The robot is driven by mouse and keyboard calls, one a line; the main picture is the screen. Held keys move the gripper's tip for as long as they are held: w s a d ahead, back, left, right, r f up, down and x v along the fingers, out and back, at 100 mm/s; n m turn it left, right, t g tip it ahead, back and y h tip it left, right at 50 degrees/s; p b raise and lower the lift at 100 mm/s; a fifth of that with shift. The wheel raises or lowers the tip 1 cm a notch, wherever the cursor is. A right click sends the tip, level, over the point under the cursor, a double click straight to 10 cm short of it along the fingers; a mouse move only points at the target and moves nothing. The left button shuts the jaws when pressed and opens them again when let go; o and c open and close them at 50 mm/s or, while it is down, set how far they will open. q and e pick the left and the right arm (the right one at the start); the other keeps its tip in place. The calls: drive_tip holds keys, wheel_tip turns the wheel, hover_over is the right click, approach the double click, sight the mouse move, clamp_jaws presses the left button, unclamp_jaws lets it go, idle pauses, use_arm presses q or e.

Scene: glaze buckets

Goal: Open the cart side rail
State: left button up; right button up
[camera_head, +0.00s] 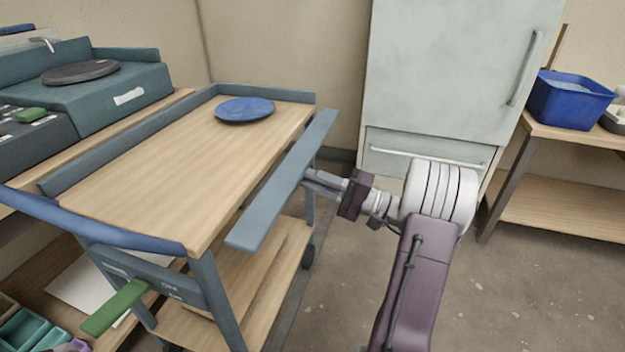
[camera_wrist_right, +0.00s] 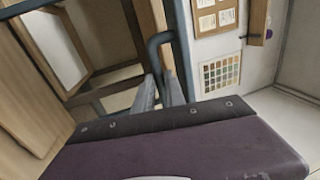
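The cart (camera_head: 170,170) has a wooden top with blue-grey edges. Its side rail (camera_head: 285,185) is a long blue-grey board along the right side, set apart from the top, with its broad face showing. A green lever (camera_head: 115,307) sticks out at the cart's near end. My right gripper (camera_head: 308,180) is at the outer side of the rail, around mid-length. In the right wrist view its fingers (camera_wrist_right: 160,92) lie close on both sides of a bent grey handle (camera_wrist_right: 160,42), seemingly closed on it. The exact contact is hidden. My left gripper is out of view.
A blue plate (camera_head: 245,109) lies on the cart's far end. A bench with teal equipment (camera_head: 110,90) stands left. A pale cabinet (camera_head: 450,70) is behind, and a wooden shelf with a blue tub (camera_head: 570,100) stands right. The floor (camera_head: 530,290) at right is clear.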

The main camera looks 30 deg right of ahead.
drive_tip(key=shift+o, duration=0.3)
drive_tip(key=p+v, duration=0.3)
drive_tip(key=v, duration=0.6)
